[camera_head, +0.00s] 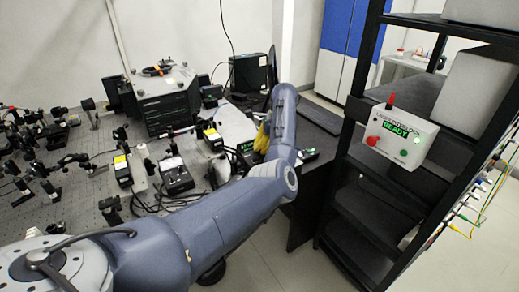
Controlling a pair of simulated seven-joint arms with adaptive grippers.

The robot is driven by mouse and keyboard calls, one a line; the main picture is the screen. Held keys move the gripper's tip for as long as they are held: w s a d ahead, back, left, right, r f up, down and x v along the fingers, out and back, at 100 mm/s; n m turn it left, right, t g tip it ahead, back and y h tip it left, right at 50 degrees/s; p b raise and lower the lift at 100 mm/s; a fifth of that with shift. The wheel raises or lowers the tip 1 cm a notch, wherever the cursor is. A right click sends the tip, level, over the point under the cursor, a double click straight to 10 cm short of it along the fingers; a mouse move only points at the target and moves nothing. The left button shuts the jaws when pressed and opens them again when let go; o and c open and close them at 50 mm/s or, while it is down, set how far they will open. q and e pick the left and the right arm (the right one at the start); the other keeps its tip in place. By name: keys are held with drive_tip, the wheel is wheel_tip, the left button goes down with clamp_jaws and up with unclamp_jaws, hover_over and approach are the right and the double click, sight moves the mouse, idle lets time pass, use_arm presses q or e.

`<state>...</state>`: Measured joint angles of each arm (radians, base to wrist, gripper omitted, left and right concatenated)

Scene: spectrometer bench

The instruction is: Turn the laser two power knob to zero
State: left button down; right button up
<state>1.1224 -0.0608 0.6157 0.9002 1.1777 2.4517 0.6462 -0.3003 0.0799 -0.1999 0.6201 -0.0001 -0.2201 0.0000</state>
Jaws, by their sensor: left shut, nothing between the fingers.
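My left arm (225,205) crosses from the lower left and bends up near the bench's right end. My left gripper (262,138) shows as a small yellowish shape beside my wrist. It is shut and empty, partly hidden by the arm. A small dark controller with a green display (245,147) sits just left of it; I cannot tell whether they touch. Another dark unit (307,155) shows right of the arm. The laser two knob cannot be made out, and no label on these units is readable. My right gripper is not in view.
The perforated bench (70,211) carries several dark optical mounts and boxes with cables. A large metal-topped box (160,80) stands behind. At right, a black rack (362,207) holds a white box (400,138) with a green READY display. Floor between bench and rack is clear.

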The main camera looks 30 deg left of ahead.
use_arm(q)
drive_tip(key=shift+d+f+n, duration=0.1)
drive_tip(key=shift+n, duration=0.3)
drive_tip(key=c, duration=2.1)
unclamp_jaws()
drive_tip(key=shift+c, duration=0.2)
drive_tip(key=o, duration=0.8)
drive_tip(key=v, duration=1.2)
drive_tip(key=shift+w+a, duration=0.15)
drive_tip(key=shift+a, duration=0.1)
